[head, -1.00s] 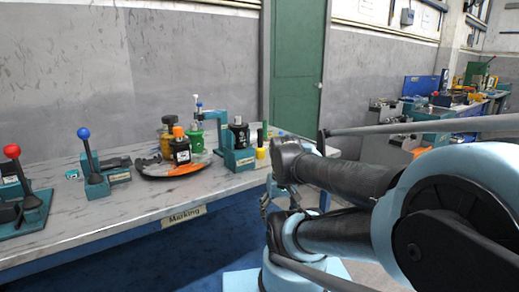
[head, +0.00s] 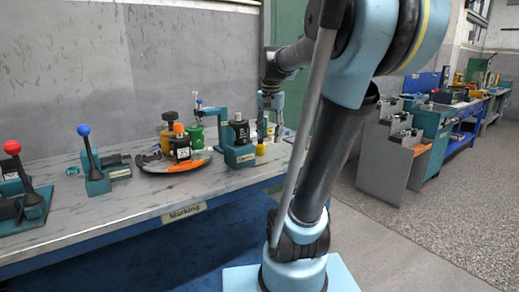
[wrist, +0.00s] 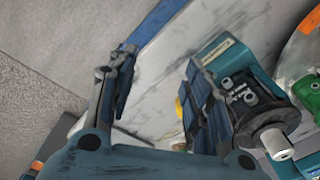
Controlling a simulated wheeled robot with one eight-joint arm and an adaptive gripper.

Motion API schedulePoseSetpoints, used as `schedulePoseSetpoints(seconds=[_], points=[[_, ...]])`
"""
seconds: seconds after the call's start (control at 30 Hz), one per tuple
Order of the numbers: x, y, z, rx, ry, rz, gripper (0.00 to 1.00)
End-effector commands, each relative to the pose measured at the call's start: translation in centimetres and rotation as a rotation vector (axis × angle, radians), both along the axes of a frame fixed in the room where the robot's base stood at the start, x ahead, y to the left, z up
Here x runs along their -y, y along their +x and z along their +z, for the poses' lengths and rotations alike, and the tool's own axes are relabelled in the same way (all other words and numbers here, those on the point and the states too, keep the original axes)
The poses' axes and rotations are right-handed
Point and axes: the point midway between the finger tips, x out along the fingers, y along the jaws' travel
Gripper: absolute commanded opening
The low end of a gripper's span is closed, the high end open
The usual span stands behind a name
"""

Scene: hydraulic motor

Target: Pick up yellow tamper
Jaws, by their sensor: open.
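The yellow tamper (head: 261,150) stands on the bench at the right end of the tools, beside a teal fixture.
The teal fixture with a black cylinder (head: 238,133) stands just left of the tamper; it is close to the right finger in the wrist view. A round tray (head: 160,164) holds several bottles. Lever presses (head: 92,170) stand farther left. The bench front is clear.

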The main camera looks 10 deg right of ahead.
Motion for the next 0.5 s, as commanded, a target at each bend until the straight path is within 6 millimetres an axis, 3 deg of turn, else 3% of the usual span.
schedulePoseSetpoints(seconds=[0.2,0.5], points=[[0.0,6.5,4.3,-0.030,0.013,-0.173,0.46],[0.0,14.8,8.3,-0.069,0.023,-0.407,0.46]])
